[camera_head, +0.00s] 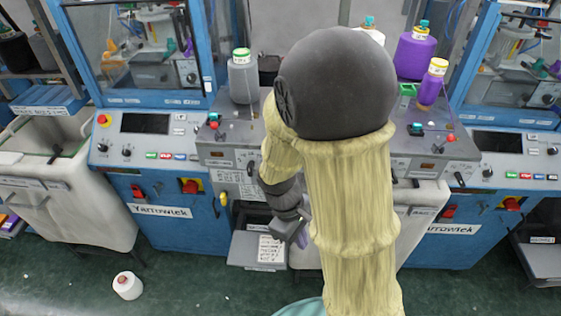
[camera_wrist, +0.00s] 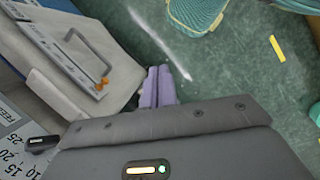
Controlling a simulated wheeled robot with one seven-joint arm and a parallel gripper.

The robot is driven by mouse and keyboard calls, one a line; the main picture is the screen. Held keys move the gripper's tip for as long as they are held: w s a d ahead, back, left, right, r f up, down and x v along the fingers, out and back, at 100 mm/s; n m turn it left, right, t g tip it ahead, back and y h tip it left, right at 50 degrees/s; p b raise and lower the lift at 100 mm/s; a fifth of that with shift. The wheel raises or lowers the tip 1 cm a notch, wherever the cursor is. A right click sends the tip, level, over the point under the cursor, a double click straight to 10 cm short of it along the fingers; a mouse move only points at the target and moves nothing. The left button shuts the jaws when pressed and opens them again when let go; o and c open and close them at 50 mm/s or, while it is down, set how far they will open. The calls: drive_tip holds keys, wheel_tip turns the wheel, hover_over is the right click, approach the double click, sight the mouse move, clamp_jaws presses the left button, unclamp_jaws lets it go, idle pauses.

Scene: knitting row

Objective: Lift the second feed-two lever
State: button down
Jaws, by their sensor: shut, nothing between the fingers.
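A black lever handle (camera_wrist: 42,143) lies at the lower left of the wrist view, beside a white scale plate (camera_wrist: 10,135) marked FEED with numbers. The fingers are apart from this handle. Which lever is feed two cannot be read, and my arm hides the middle units.
Blue machines with Yarrowtek labels (camera_head: 161,211) stand in a row. A grey bin (camera_wrist: 88,62) is close left of my fingers.

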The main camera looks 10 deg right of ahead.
drive_tip(key=w+a+r+n+t+h, duration=0.1)
drive_tip(key=w+a+n+t+h, duration=0.2)
drive_tip(key=n+h, duration=0.3)
drive_tip(key=w+a+r+n+t+h+p, duration=0.1)
drive_tip(key=w+a+n+t+h, duration=0.3)
drive_tip(key=n, duration=0.8)
drive_tip(key=w+a+r+n+t+h, duration=0.1)
drive_tip(key=w+a+n+t+h, duration=0.2)
drive_tip(key=a+n+t+h, duration=0.2)
drive_tip(key=n+h, duration=0.3)
drive_tip(key=n, duration=0.2)
drive_tip(key=shift+w+t+h, duration=0.3)
drive_tip(key=shift+t, duration=0.1)
drive_tip(key=p+x, duration=0.7)
drive_tip(key=x, duration=0.7)
